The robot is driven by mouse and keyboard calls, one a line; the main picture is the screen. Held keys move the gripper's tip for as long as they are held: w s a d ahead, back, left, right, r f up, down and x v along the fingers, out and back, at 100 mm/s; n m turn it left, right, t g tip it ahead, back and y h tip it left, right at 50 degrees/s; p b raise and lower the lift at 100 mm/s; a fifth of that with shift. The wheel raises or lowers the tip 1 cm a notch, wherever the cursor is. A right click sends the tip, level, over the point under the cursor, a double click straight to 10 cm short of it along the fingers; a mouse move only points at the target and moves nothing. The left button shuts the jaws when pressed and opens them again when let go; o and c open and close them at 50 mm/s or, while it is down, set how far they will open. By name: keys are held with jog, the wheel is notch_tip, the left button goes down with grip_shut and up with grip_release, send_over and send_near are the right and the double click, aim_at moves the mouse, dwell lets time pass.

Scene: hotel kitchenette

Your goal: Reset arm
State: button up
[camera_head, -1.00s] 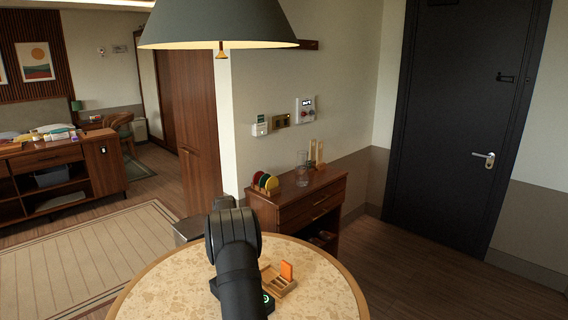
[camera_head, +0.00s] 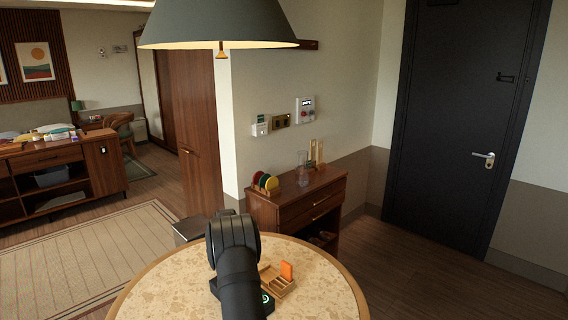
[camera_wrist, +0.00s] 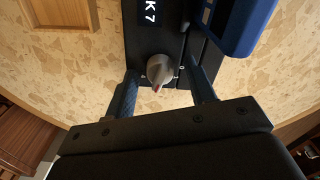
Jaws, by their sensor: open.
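My gripper (camera_wrist: 164,74) is open in the wrist view, with its two dark fingers apart. Between the fingertips in the picture is a grey knob (camera_wrist: 159,68) with a red mark, on a black panel (camera_wrist: 150,40) labelled "K 7". I cannot tell whether the fingers touch it, but gaps show on both sides.
A blue object (camera_wrist: 240,25) stands at the panel's right side. A wooden tray (camera_head: 277,287) with an orange piece (camera_head: 287,270) lies on the table right of my arm. A wooden cabinet (camera_head: 300,205) stands behind. A lamp shade (camera_head: 218,25) hangs above.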

jog(key=n, duration=0.7)
dwell(0.4)
dwell(0.3)
jog(key=m, duration=0.9)
jog(key=shift+m, duration=0.4)
dwell(0.5)
